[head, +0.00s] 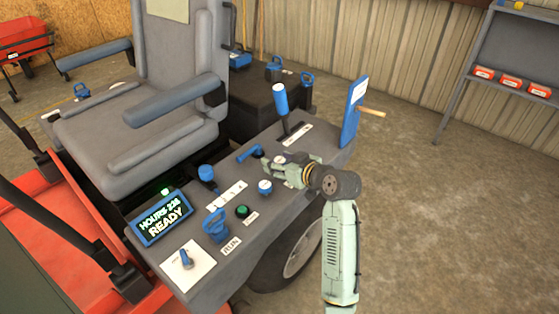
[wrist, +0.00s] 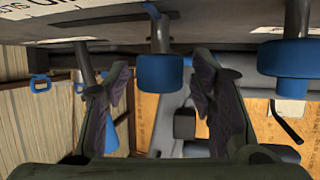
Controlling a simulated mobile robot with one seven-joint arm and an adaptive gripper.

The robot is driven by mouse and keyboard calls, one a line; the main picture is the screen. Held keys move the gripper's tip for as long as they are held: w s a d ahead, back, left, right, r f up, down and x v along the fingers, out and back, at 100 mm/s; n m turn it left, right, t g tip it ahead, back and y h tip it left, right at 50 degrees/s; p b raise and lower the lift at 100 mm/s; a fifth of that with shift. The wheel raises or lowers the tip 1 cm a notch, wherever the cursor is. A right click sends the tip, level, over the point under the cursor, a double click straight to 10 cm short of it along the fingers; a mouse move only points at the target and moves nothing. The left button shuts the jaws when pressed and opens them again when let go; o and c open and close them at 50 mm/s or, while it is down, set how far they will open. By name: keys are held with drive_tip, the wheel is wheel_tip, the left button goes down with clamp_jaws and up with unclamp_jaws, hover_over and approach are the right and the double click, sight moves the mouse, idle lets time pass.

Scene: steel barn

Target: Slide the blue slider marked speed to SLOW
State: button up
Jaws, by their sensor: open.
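The grey console (head: 180,233) beside the seat bears several blue controls. A blue knob (head: 207,173) stands by a long white label plate (head: 226,194), and a smaller blue handle (head: 249,153) sits farther back. The lettering is too small to tell which control is marked speed. My gripper (head: 270,166) is low over the console's middle, pointing toward the seat. In the wrist view the console is at the top, and a blue cap on a grey stem (wrist: 160,73) shows between my open fingers, with gaps on both sides. Whether it is the speed slider cannot be told.
Another blue cap (wrist: 290,58) is right of the fingers in the wrist view. Around my gripper stand a blue-topped lever (head: 281,98), a blue panel (head: 352,112), a round knob (head: 265,187), a green button (head: 242,211) and a blue handle (head: 216,226). A lit display (head: 162,217) reads READY.

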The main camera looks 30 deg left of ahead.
clamp_jaws()
idle(0.5)
